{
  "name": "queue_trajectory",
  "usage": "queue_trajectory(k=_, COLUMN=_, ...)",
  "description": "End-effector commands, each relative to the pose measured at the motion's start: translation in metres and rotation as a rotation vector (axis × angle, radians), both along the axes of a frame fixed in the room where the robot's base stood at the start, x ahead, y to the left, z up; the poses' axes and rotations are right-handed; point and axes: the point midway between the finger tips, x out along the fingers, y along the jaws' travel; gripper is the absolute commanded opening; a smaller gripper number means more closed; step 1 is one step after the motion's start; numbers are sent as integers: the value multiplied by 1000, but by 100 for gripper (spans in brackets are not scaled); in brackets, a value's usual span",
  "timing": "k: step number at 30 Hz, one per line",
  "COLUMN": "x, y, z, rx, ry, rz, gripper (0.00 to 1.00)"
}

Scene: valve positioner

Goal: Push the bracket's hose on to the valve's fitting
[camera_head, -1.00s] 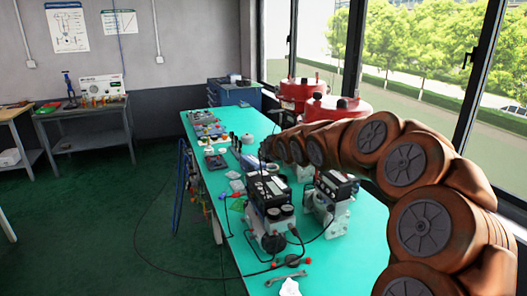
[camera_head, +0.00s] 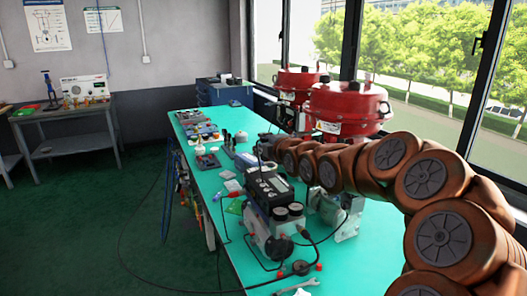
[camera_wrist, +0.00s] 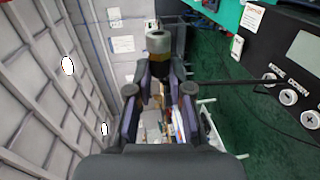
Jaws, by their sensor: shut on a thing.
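My gripper (camera_wrist: 157,80) is shut on a short upright cylinder (camera_wrist: 158,45) with a grey, hollow-looking end and a brass band, which looks like the hose's end piece. It is held clear of any surface in the wrist view. A thin black line (camera_wrist: 235,85) runs from beside the fingers to the right; I cannot tell if it is the hose. The bracket and the valve's fitting cannot be made out.
The teal bench (camera_head: 222,213) holds several small parts. A second positioner (camera_head: 337,208) stands by my arm. Red drum-shaped actuators (camera_head: 345,105) stand by the window. A wrench (camera_head: 297,286) lies at the front. The green floor (camera_head: 75,235) is open at left.

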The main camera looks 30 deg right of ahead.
Motion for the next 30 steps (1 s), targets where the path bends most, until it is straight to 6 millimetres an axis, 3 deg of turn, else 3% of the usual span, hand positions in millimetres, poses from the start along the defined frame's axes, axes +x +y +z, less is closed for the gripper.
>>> queue_trajectory(k=2, x=-1, y=-3, z=-6, rx=0, ry=-10, rz=-4, gripper=0)
queue_trajectory(k=30, x=-6, y=-56, z=-3, rx=2, ry=-13, rz=-9, gripper=0)
